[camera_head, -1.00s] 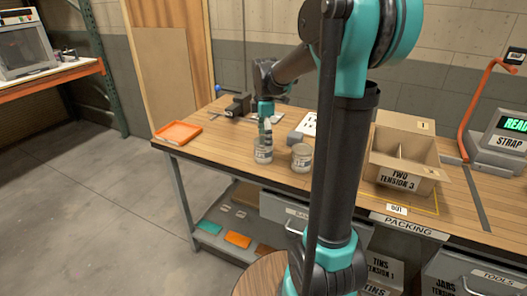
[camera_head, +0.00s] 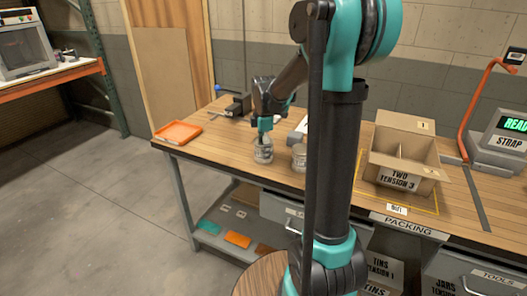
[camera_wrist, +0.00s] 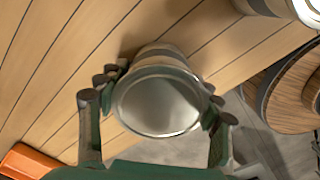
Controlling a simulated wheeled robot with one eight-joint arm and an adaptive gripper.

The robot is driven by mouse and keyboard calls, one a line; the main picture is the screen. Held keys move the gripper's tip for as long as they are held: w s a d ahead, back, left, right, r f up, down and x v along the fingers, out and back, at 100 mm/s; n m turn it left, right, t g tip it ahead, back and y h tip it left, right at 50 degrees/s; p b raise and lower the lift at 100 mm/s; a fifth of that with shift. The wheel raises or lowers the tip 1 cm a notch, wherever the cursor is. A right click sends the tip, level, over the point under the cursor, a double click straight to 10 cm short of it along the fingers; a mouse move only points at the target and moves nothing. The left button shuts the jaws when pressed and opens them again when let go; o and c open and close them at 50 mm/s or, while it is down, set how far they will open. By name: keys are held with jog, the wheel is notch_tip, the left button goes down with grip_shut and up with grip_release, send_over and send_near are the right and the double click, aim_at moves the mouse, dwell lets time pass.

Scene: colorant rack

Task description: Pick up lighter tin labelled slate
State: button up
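Two light tins with pale labels stand on the wooden bench, and I cannot read the shade names. The left tin (camera_head: 263,154) is directly under my gripper (camera_head: 262,136). The right tin (camera_head: 299,157) is partly hidden behind my arm. In the wrist view, the left tin (camera_wrist: 158,105) shows its round grey top between the two fingers of my gripper (camera_wrist: 160,98). The fingers are spread to either side of it, close to its rim. Whether they touch it is unclear. The other tin (camera_wrist: 285,8) is cut off at the top right there.
An orange tray (camera_head: 178,132) lies at the bench's left end. A dark vise-like tool (camera_head: 238,105) stands behind the left tin. An open cardboard box (camera_head: 402,155) sits to the right, past my arm. Bare bench top lies in front of the tins.

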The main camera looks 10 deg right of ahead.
jog(key=c, duration=0.7)
jog(key=shift+r, duration=0.1)
jog(key=shift+c, duration=0.2)
